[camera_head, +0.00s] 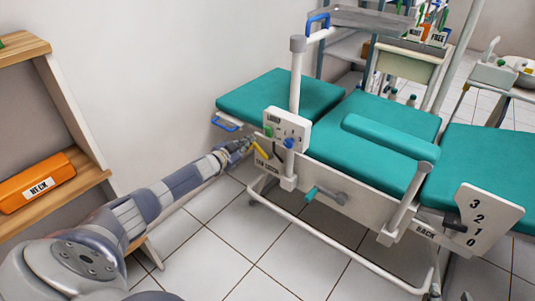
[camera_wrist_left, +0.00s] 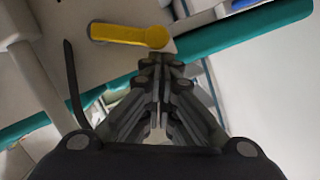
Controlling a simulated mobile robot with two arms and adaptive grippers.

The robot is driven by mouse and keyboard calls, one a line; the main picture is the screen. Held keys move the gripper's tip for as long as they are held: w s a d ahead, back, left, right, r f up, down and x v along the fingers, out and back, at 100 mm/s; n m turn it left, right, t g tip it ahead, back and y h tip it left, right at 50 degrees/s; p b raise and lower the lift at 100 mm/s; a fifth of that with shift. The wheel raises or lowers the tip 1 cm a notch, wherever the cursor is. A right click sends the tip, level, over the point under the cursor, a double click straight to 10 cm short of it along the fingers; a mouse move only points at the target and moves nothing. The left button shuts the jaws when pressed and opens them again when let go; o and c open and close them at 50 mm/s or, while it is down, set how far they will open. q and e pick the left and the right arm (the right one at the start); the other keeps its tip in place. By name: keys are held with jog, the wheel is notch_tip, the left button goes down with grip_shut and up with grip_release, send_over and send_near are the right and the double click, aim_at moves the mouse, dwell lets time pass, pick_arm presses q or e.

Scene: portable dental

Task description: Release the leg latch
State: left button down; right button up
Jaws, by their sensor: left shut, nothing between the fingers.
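A yellow lever (camera_head: 261,150) is on the white side plate (camera_head: 287,124) of the teal dental chair, and I take it to be the leg latch. The small label below it is too small to read surely. In the left wrist view the yellow lever (camera_wrist_left: 118,33) lies almost level, with its round pivot end at the right. My left gripper (camera_head: 245,145) is at the lever's left in the head view. In the left wrist view the gripper (camera_wrist_left: 160,62) is shut and empty, its fingertips just below the pivot end. I cannot tell whether they touch. My right gripper is out of view.
The teal leg section (camera_head: 283,93) sits beyond my left gripper, with a blue handle (camera_head: 227,123) beneath its edge. Green and blue knobs are on the side plate beside the lever. A wooden shelf with an orange box (camera_head: 37,181) stands at left. Tiled floor (camera_head: 215,235) is open in front.

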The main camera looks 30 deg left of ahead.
pick_arm(q)
jog(key=shift+a, duration=0.15)
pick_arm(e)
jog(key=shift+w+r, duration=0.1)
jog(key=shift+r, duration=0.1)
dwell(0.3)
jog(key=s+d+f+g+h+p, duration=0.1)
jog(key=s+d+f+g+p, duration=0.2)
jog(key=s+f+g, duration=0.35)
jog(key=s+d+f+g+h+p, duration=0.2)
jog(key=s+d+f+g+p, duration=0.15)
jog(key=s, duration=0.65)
pick_arm(q)
jog(key=s+d+r+p, duration=0.1)
jog(key=s+r, duration=0.5)
jog(key=s, duration=0.3)
jog(key=shift+s+d+p, duration=0.3)
jog(key=shift+s, duration=0.1)
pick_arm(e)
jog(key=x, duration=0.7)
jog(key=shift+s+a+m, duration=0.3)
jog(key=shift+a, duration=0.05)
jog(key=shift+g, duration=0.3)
